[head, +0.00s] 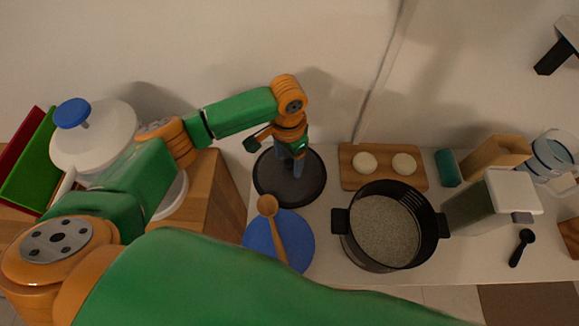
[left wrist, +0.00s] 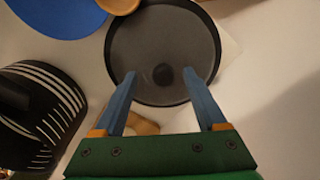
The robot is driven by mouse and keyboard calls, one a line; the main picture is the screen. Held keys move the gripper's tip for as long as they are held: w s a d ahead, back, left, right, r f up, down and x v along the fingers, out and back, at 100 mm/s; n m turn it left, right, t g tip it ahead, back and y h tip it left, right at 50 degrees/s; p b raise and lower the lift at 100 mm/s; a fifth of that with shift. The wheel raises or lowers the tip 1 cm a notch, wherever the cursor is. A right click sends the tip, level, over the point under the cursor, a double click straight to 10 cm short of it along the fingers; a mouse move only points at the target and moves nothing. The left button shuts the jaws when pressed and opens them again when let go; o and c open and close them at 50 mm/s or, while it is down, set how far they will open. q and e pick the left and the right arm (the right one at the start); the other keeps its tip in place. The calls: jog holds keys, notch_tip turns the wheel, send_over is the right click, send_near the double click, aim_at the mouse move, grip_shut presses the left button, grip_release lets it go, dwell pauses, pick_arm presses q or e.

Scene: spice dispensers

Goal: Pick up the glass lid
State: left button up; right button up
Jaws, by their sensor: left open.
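The glass lid (head: 272,181) is a dark round disc with a black rim, lying on the white counter at the back. In the left wrist view the glass lid (left wrist: 140,45) shows its dark knob (left wrist: 163,74) near its middle. My left gripper (head: 293,167) is over the lid, pointing down, and hides part of it. In the left wrist view the left gripper (left wrist: 159,74) is open, with its two blue fingers apart and the knob between the tips in the picture. I cannot tell how far above the knob the tips are. My right gripper is not in view.
A blue plate (head: 300,232) with a wooden spoon (head: 268,207) lies in front of the lid. A black pot (head: 411,255) stands to the right, before a wooden board (head: 350,179) with two pale round pieces. A clear dispenser (head: 470,208) stands farther right.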

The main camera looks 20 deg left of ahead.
pick_arm(q)
jog(key=shift+w+f, duration=0.1)
jog(key=shift+f, duration=0.5)
jog(key=shift+w+f, duration=0.3)
jog(key=shift+w, duration=0.15)
jog(key=shift+s+r, duration=0.15)
jog(key=shift+s, duration=0.05)
grip_shut()
jog(key=shift+w, duration=0.1)
